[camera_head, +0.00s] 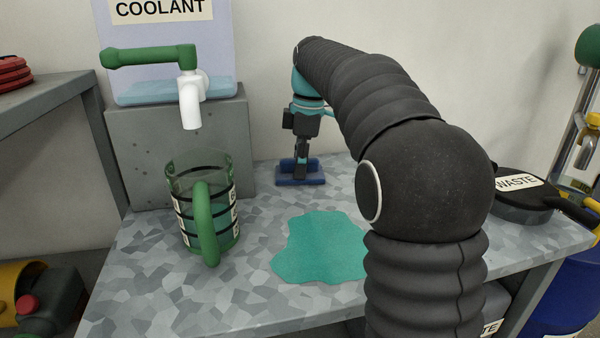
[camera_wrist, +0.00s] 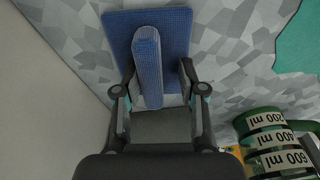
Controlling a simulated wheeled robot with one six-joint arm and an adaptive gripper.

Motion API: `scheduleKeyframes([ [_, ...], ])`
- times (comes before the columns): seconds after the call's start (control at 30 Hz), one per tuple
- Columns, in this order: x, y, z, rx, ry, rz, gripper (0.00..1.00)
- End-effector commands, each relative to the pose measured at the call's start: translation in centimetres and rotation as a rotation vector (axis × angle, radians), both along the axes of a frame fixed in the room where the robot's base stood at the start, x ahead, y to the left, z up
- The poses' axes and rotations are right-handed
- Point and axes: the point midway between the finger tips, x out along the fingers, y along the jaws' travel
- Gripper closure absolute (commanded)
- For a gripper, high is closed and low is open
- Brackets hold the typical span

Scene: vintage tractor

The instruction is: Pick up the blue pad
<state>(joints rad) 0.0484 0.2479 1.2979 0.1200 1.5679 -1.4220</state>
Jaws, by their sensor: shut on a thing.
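The blue pad (camera_head: 312,180) is a flat dark blue piece with a raised ridge along its middle. It is at the back of the speckled worktop, near the wall. In the wrist view the pad (camera_wrist: 177,38) shows its flat base behind the ridge (camera_wrist: 147,66). My gripper (camera_head: 302,158) points down at the pad and is shut on its ridge. In the wrist view the two fingers of my gripper (camera_wrist: 158,80) stand on either side of the ridge. I cannot tell whether the pad's base touches the worktop.
A green-handled measuring jug (camera_head: 208,205) stands at left, below the white tap (camera_head: 192,100) of the coolant tank (camera_head: 220,60). A teal puddle (camera_head: 318,248) lies on the worktop (camera_head: 150,280) in front of the pad. A black waste pan (camera_head: 520,195) is at right.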

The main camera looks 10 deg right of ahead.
Motion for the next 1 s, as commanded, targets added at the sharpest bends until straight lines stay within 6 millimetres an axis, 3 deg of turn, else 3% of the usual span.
scheduleKeyframes([
  [0.03, 0.0, 0.0, -0.9, -0.001, 0.018, 0.0, 0.94],
  [0.47, 0.0, 0.0, -0.7, -0.001, 0.023, 0.001, 0.94],
  [0.5, 0.0, 0.0, -0.5, -0.001, 0.023, 0.001, 1.0],
  [0.77, 0.0, 0.0, 3.1, 0.0, 0.013, 0.0, 1.0],
  [1.0, -3.3, -2.6, 6.0, 0.0, 0.01, -0.004, 1.0],
])
